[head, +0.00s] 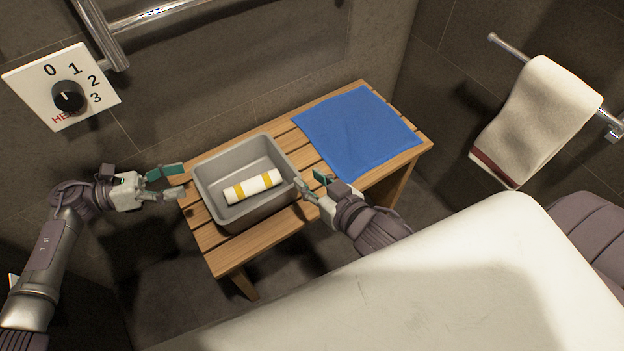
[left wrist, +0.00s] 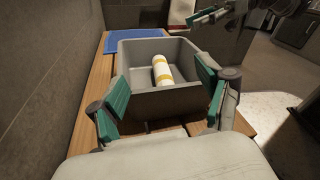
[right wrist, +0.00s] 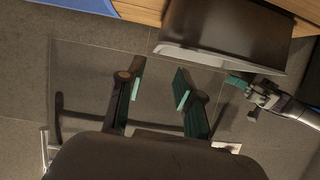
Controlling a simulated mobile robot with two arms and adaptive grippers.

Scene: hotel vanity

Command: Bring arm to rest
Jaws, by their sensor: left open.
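My left gripper (head: 181,180) is open and empty, just left of a grey bin (head: 210,199) on the wooden bench. In the left wrist view its fingers (left wrist: 160,97) are spread in front of the bin's near wall. My right gripper (head: 311,182) is by the bin's right side, and I cannot tell from the head view whether it touches. In the right wrist view its fingers (right wrist: 160,90) are apart with nothing between them. A white roll with yellow bands (head: 253,187) lies inside the bin, and it also shows in the left wrist view (left wrist: 162,71).
A blue cloth (head: 358,132) lies flat on the right of the slatted bench (head: 243,252). A white towel (head: 540,118) hangs on a wall rail at the right. A dial panel (head: 62,86) and metal pipes (head: 150,20) are on the wall at upper left.

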